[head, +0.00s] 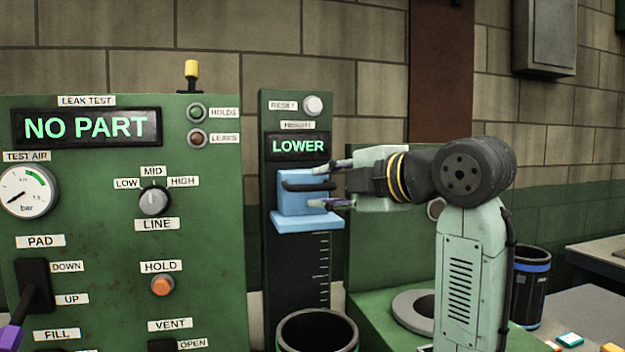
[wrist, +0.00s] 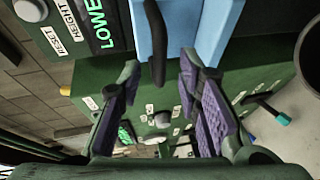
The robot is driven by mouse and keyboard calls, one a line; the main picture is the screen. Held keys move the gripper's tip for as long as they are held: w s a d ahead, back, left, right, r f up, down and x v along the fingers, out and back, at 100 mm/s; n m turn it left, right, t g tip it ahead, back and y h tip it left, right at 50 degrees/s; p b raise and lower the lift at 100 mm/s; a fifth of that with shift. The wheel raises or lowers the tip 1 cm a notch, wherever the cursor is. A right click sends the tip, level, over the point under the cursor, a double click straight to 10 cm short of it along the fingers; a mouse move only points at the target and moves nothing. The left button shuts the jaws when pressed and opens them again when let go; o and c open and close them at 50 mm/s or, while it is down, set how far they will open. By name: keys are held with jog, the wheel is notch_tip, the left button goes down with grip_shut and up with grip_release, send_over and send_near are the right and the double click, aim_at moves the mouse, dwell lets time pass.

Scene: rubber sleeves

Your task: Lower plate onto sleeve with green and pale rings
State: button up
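The light blue plate (head: 307,222), with a black bar handle (head: 308,186), is raised on the dark upright height column below a display reading LOWER (head: 298,146). The plate (wrist: 212,30) and handle (wrist: 156,45) also show in the wrist view. My gripper (head: 319,187) is open, one finger above and one below the handle. In the wrist view its purple-padded fingers (wrist: 160,75) stand apart on either side of the handle, with gaps.
A green leak test panel (head: 100,220) reading NO PART stands to the left. A green fixture with a grey ring (head: 412,308) is at the right, partly behind my arm. A dark cylinder with blue bands (head: 531,285) stands farther right. Space between plate and cylinder looks clear.

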aim_at(316, 188)
jog(key=shift+p+x, duration=0.4)
jog(key=shift+x, duration=1.5)
jog(key=shift+c, duration=0.5)
grip_shut()
